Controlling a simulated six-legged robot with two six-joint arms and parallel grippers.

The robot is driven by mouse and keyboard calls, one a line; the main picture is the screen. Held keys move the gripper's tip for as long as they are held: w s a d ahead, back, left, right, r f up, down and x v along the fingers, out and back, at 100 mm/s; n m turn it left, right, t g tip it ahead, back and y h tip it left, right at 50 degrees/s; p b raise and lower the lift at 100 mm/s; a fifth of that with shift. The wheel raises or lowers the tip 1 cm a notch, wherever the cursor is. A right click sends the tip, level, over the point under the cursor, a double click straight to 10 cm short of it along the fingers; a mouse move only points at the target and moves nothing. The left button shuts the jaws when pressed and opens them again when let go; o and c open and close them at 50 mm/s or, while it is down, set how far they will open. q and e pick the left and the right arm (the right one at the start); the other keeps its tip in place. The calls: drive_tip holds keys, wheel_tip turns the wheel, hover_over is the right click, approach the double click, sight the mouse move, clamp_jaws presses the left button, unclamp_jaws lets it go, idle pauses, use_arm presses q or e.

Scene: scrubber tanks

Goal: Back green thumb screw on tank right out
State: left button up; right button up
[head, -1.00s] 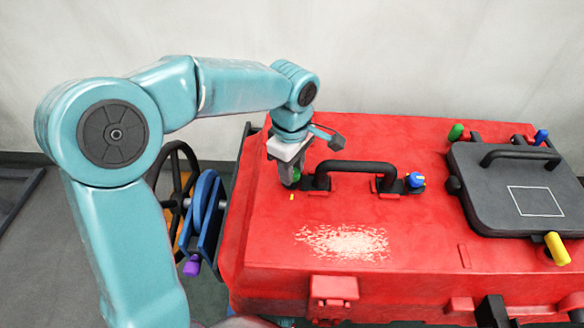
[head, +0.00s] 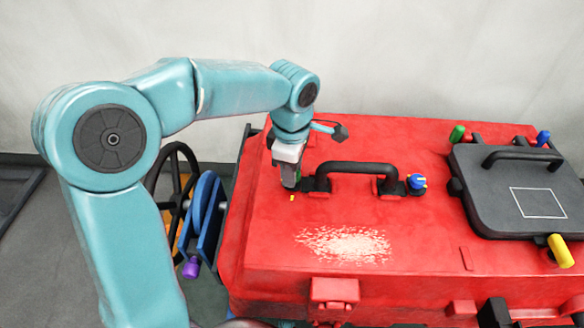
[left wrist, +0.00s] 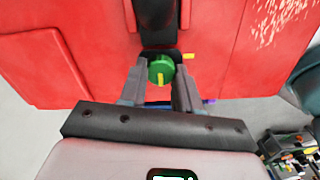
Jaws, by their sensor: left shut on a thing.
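A green thumb screw (left wrist: 161,68) with a yellow line on its face sits at the left end of the black handle (head: 355,168) on the red tank (head: 420,240). My left gripper (head: 289,184) points down at that end of the handle. In the left wrist view my left gripper (left wrist: 161,75) has one finger on each side of the green screw and is shut on it. In the head view the fingers mostly hide this screw. A yellow mark (left wrist: 188,56) on the tank lies beside the screw. My right gripper is not in view.
A blue knob (head: 416,182) sits at the handle's right end. A dark hatch (head: 510,190) on the right has a green knob (head: 457,134), a blue knob (head: 543,138) and a yellow one (head: 559,250). A black handwheel (head: 172,170) and a blue wheel (head: 205,215) stand left of the tank.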

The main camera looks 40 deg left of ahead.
use_arm(q)
drive_tip(key=shift+s+f, duration=0.15)
drive_tip(key=shift+f, duration=0.05)
drive_tip(key=o, duration=1.1)
drive_tip(key=shift+a, duration=0.1)
drive_tip(key=shift+c, duration=0.2)
drive_tip(key=shift+r, duration=0.1)
wheel_tip(320, 180, up, 16)
drive_tip(key=p, duration=0.3)
drive_tip(key=shift+r, duration=0.15)
